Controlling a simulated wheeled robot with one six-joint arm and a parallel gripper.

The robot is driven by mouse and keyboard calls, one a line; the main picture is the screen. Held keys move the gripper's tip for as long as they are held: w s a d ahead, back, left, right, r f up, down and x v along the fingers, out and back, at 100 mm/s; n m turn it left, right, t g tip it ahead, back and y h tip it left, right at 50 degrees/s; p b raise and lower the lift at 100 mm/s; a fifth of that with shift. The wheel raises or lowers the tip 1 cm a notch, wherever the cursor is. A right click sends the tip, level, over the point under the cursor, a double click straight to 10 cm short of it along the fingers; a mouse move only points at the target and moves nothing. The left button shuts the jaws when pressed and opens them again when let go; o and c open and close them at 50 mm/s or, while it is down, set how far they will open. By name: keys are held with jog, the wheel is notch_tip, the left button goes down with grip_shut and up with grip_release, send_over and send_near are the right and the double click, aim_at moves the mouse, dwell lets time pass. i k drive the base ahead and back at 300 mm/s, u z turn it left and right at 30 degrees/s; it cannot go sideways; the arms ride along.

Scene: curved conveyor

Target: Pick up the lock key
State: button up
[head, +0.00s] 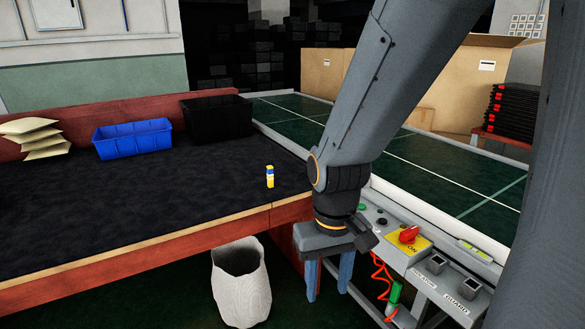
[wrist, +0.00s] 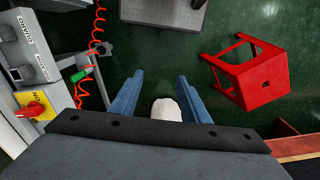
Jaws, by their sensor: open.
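A green piece (head: 395,293) hangs on a red coiled cord (head: 380,272) at the front of the grey control panel; it looks like the lock key, but I cannot be sure. In the wrist view the green piece (wrist: 81,75) is left of my gripper, beside the panel edge. My gripper (head: 328,290) points down, left of the green piece and apart from it in the head view. Its blue fingers are apart and empty; they also show in the wrist view (wrist: 160,78).
The control panel (head: 425,265) has a red switch and square sockets. A white bin (head: 241,285) stands on the floor beneath my gripper's left side. A dark-topped table (head: 150,205) fills the left. A red stool (wrist: 250,75) stands on the floor.

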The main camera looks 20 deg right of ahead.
aim_at(269, 168)
jog(key=u, duration=0.2)
jog(key=i, duration=1.8)
jog(key=z, duration=0.1)
